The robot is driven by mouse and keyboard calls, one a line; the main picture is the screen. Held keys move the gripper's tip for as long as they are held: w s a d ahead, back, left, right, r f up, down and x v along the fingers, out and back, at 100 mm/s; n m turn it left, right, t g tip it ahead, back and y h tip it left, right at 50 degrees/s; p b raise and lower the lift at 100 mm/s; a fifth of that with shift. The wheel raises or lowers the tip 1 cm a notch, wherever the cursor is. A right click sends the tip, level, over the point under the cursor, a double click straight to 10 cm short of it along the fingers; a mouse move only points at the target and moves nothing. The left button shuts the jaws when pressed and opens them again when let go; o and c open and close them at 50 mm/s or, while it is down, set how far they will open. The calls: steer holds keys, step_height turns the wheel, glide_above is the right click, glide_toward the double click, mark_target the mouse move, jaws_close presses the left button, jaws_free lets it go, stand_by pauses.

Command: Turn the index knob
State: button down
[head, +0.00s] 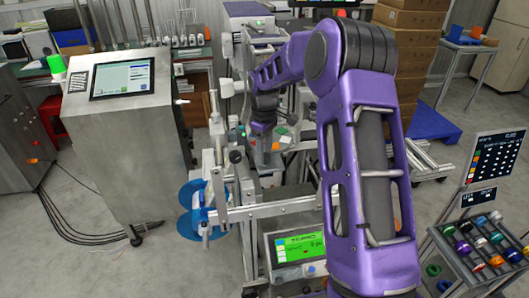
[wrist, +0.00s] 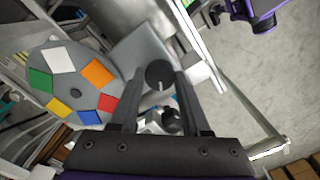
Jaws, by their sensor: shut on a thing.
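The index knob (wrist: 160,73) is a dark round knob with a pale line on it, seen in the wrist view between my two dark fingers. My gripper (wrist: 157,85) is shut on it, with a finger at either side. Beside it on the left is a grey disc (wrist: 54,92) with green, white, orange, red, blue and yellow squares. In the head view my gripper (head: 262,137) points down at the machine, left of the coloured squares. The knob cannot be made out there.
A steel cabinet with a screen (head: 122,79) stands to the left, and a blue reel (head: 194,208) hangs near the machine's left side. A metal rail (head: 285,207) crosses in front, above a green-lit panel (head: 298,247). Stacked cartons (head: 414,50) stand behind.

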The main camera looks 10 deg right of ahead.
steer(key=shift+c, duration=1.9)
jaws_free()
steer(key=shift+r, duration=0.1)
step_height(320, 180, up, 17)
steer(key=shift+r+p, duration=0.15)
steer(key=shift+p, duration=0.15)
